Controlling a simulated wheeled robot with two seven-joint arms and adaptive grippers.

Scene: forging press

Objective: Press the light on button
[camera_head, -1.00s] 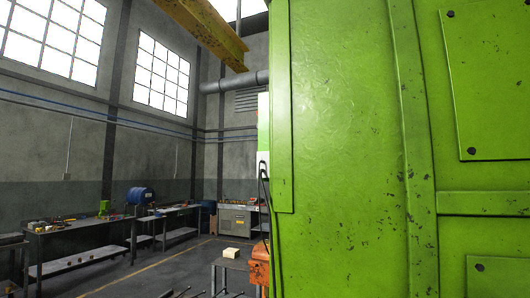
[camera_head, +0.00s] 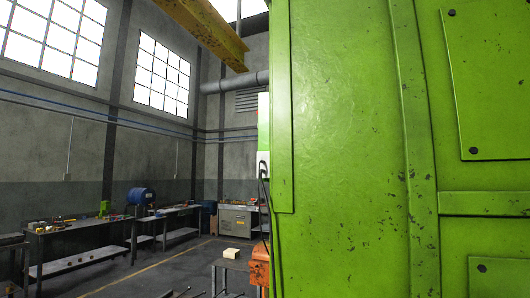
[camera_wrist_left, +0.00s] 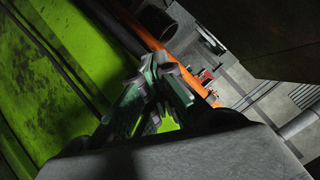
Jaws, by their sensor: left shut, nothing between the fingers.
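The large green machine body (camera_head: 350,120) fills the right half of the head view. A narrow green and white box (camera_head: 263,135) with a dark cable below it sticks out at its left edge. I cannot make out a light button in either view. My left gripper (camera_wrist_left: 164,75) shows in the left wrist view, with its fingers shut and nothing between them. A scuffed green surface (camera_wrist_left: 45,85) lies to its left and an orange bar (camera_wrist_left: 140,30) runs beyond it. Small red parts (camera_wrist_left: 207,76) sit just right of the fingertips, too small to identify. My right gripper is not in view.
In the head view, workbenches with tools (camera_head: 75,230) line the left wall, and a grey cabinet (camera_head: 238,220) stands at the back. A small table with a pale block (camera_head: 231,253) and an orange object (camera_head: 260,264) are near the machine's left edge. Open floor lies between.

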